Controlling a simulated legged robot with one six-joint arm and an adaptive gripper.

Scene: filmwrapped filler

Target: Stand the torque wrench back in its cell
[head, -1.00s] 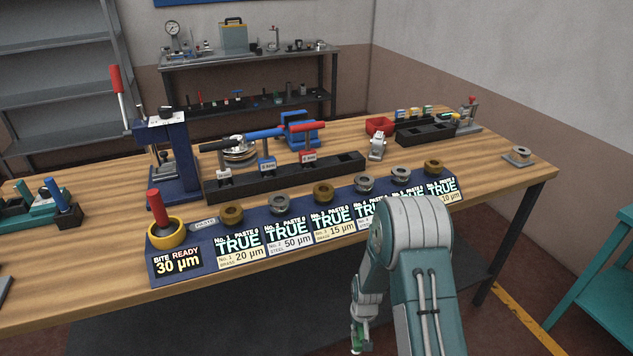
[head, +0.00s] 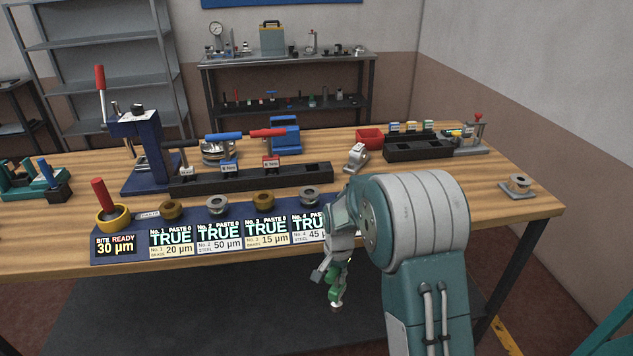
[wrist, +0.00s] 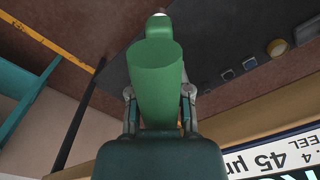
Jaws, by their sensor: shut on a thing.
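My gripper (head: 337,278) is shut on a green cylindrical tool with a pale tip, in front of the bench and below its top edge. In the wrist view the green tool (wrist: 157,80) lies between both fingers. I cannot tell for sure that it is the torque wrench. A long black rack (head: 315,175) stands on the bench. Tools with black, blue and red handles stand in it, with small label blocks under the handles, including a blue one (head: 229,167) and a red one (head: 270,164). The right part of the rack looks free of tools.
A blue sloped stand (head: 140,253) with rings and printed cards runs along the bench front. A blue press (head: 150,150) stands at the rack's left end. A metal block (head: 357,156), red bin (head: 370,137) and black tray (head: 418,150) stand right.

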